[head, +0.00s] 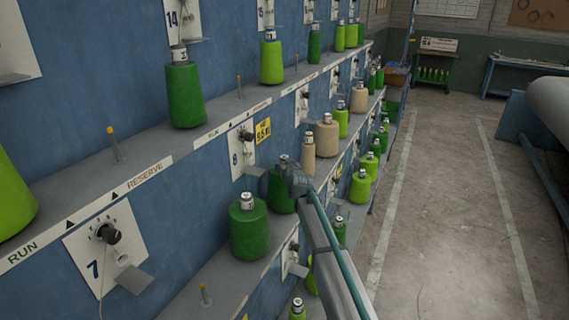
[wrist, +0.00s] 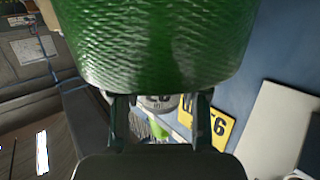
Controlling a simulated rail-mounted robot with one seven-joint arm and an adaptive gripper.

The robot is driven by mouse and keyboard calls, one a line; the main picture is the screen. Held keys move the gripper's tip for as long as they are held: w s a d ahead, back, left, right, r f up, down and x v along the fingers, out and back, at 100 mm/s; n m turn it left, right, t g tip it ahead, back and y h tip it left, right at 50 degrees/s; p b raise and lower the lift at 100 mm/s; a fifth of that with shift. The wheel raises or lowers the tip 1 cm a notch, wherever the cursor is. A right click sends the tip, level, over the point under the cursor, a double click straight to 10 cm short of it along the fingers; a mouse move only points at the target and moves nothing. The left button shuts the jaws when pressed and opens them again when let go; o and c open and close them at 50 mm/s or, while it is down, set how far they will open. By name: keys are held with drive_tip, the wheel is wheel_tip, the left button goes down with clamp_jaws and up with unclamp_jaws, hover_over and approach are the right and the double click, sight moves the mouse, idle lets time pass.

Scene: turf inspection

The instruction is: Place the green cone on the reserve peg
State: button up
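A dark green cone (head: 281,198) hangs below my gripper (head: 287,172) in the head view, partly hidden by it. In the wrist view the green cone (wrist: 155,40) fills the top of the picture, and the fingers of my gripper (wrist: 158,103) close on its pale marked tip. From the head view I cannot tell whether its base touches the shelf. Empty pegs with orange tips stand on the upper shelf by the RESERVE label (head: 145,178), the nearest peg (head: 115,146) at left and another peg (head: 239,87) farther back.
Another dark green cone (head: 249,230) stands on the lower shelf just left of the held one. Tan cones (head: 327,138) and several light green cones stand farther along. A yellow sign (head: 263,131) and metal plates project from the blue wall. The floor aisle (head: 440,210) is clear.

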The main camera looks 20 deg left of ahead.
drive_tip(key=o, duration=0.4)
drive_tip(key=shift+s+r, duration=0.1)
